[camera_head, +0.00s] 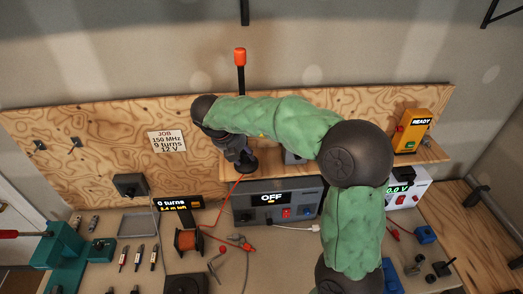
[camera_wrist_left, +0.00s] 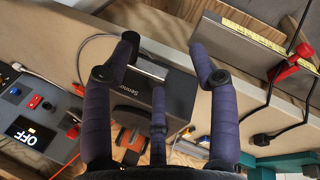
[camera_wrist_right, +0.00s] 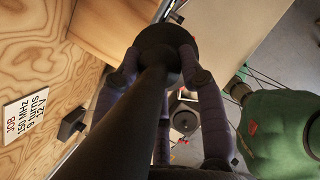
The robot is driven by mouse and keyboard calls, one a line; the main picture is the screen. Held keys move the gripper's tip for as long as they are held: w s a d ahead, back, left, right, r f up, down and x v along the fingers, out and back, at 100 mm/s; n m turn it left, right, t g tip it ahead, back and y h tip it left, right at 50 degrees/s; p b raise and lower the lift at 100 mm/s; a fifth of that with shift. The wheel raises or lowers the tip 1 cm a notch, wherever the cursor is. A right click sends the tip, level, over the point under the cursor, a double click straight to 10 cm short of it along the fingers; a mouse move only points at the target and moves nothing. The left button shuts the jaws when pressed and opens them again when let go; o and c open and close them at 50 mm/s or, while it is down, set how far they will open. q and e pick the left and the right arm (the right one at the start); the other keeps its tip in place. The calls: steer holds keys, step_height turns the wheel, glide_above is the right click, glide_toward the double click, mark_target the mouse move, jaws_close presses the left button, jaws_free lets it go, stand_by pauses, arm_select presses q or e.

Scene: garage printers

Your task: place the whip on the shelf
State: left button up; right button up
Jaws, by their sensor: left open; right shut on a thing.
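The whip is a dark upright rod (camera_head: 241,80) with an orange tip, and its round black base shows low at the shelf. My right gripper (camera_head: 238,155) is shut on the whip's lower part, and its fingers wrap the rod just by the base. In the right wrist view the whip's shaft (camera_wrist_right: 125,118) runs up to the round base between my fingers. The wooden shelf (camera_head: 270,163) is on the plywood backboard, and the base is at its left part; I cannot tell whether they touch. My left gripper (camera_wrist_left: 163,48) is open and empty, and is not seen in the head view.
A yellow READY device (camera_head: 411,130) stands on the shelf's right end. Below are a grey OFF unit (camera_head: 270,205), an orange spool (camera_head: 188,241) with a red wire, a turns display (camera_head: 178,203) and a green vise (camera_head: 60,245).

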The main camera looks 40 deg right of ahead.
steer(key=w+d+f+p, duration=0.1)
steer(key=w+f, duration=0.2)
steer(key=w, duration=0.1)
steer(key=w+d+f+p, duration=0.1)
steer(key=w+f, duration=0.2)
steer(key=w, duration=0.1)
steer(key=w+d+f+p, duration=0.2)
steer(key=w+f, duration=0.1)
steer(key=w, duration=0.1)
steer(key=shift+w, duration=0.35)
steer(key=shift+w+d+f+p, duration=0.1)
steer(key=shift+w+f+p, duration=0.1)
steer(key=shift+f+p, duration=0.25)
step_height(320, 180, down, 2)
steer(key=shift+f+p, duration=0.2)
steer(key=shift+p, duration=0.3)
steer(key=shift+w+f, duration=0.15)
steer(key=shift+f, duration=0.15)
steer(key=shift+f, duration=0.15)
steer(key=o, duration=1.1)
steer(key=shift+o, duration=0.2)
